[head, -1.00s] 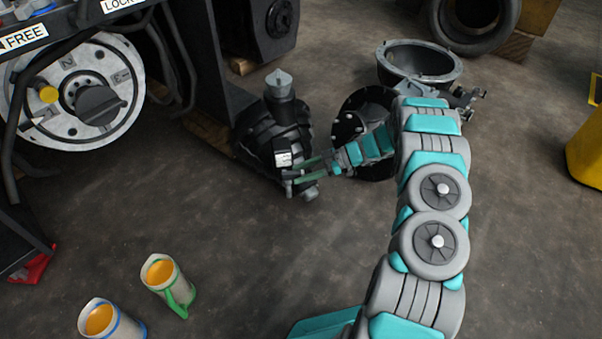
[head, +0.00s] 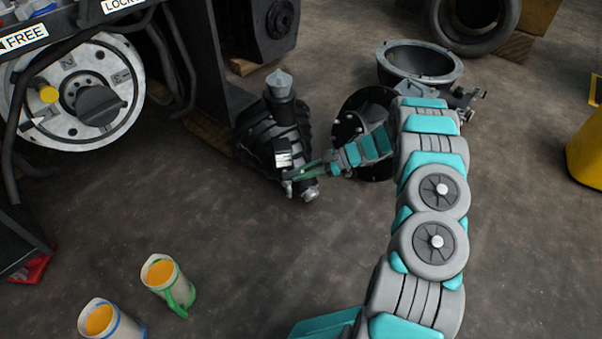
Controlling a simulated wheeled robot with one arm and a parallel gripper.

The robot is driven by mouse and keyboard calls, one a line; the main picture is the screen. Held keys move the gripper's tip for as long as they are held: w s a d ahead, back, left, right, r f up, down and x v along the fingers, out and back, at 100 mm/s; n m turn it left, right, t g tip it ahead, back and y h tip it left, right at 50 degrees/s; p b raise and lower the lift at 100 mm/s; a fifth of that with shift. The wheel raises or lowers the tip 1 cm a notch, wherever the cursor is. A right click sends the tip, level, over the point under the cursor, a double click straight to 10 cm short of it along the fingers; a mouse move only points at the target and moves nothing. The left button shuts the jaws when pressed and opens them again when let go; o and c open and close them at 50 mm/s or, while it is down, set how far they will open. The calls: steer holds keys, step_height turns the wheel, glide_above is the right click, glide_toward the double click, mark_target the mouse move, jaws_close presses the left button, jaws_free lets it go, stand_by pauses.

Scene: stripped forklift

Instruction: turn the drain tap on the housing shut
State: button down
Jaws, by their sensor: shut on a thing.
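The housing (head: 262,128) is a dark ribbed casting with a grey cap on top, standing on the floor at the middle of the head view. The drain tap (head: 309,194) is a small grey metal fitting low on its front right side. My gripper (head: 290,177) reaches in from the right and is shut on the tap's handle, at the lower front of the housing. The fingers cover much of the handle, so its exact angle is hard to tell. A small pale label (head: 284,159) shows just above the fingers.
A black flanged disc (head: 350,125) and a grey metal bowl (head: 419,62) stand right of the housing, close to my arm. Two jugs of orange liquid (head: 160,271) stand at the lower left. A selector plate (head: 75,95) is at the upper left.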

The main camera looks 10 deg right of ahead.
steer(key=shift+w+d, duration=0.1)
steer(key=shift+w, duration=0.05)
steer(key=shift+w+n+g, duration=0.15)
steer(key=shift+n+g, duration=0.55)
steer(key=shift+g, duration=0.1)
steer(key=c, duration=0.8)
jaws_free()
steer(key=shift+o, duration=0.2)
steer(key=v, duration=0.7)
steer(key=shift+d+p, duration=0.35)
steer(key=shift+d, duration=0.05)
